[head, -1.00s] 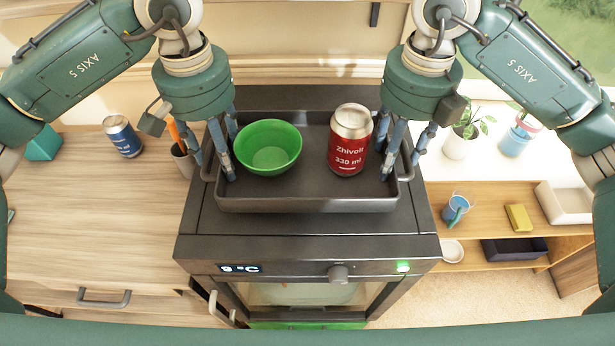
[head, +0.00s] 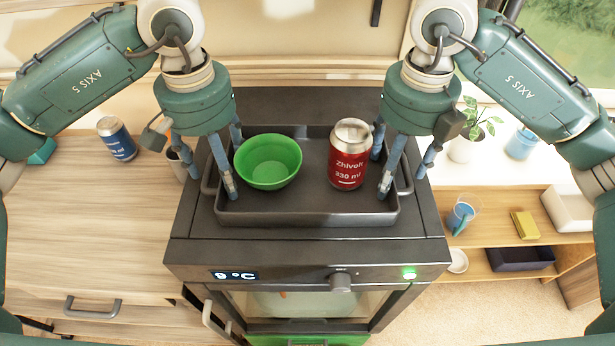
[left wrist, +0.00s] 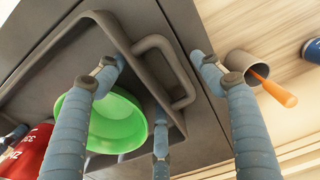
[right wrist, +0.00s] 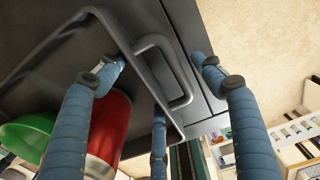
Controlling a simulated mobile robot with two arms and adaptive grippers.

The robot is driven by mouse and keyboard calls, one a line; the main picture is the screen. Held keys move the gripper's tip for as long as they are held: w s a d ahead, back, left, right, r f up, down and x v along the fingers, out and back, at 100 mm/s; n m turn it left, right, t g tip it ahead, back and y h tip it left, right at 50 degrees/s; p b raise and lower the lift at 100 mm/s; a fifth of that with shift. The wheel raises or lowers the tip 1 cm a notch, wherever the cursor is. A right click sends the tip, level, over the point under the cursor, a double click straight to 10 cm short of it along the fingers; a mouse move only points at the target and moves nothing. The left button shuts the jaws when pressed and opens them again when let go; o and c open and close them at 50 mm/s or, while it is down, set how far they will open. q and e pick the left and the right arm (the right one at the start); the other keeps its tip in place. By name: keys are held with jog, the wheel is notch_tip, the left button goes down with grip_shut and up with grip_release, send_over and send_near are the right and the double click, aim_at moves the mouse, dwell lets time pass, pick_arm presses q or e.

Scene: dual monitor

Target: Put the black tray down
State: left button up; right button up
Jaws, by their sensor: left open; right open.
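The black tray (head: 308,217) rests level on top of the dark oven. It holds a green bowl (head: 268,162) at left and a red can (head: 350,155) at right, both upright. My left gripper (head: 208,182) is open at the tray's left handle; in the left wrist view the handle (left wrist: 180,72) lies between its spread fingers, with gaps. My right gripper (head: 404,180) is open at the right handle in the same way; the right wrist view shows that handle (right wrist: 180,70) between the fingers, apart from them.
The oven (head: 308,255) has a lit display and a knob at its front. A wooden counter at left carries a blue can (head: 117,139) and a cup (head: 183,160) close to my left gripper. At right, a low shelf holds a mug (head: 461,215) and a yellow block (head: 525,224).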

pick_arm(q)
jog(key=shift+r, duration=0.15)
pick_arm(e)
jog(key=shift+r, duration=0.2)
pick_arm(q)
notch_tip(320, 180, up, 12)
pick_arm(e)
notch_tip(320, 180, up, 12)
jog(key=shift+f, duration=0.2)
dwell(0.6)
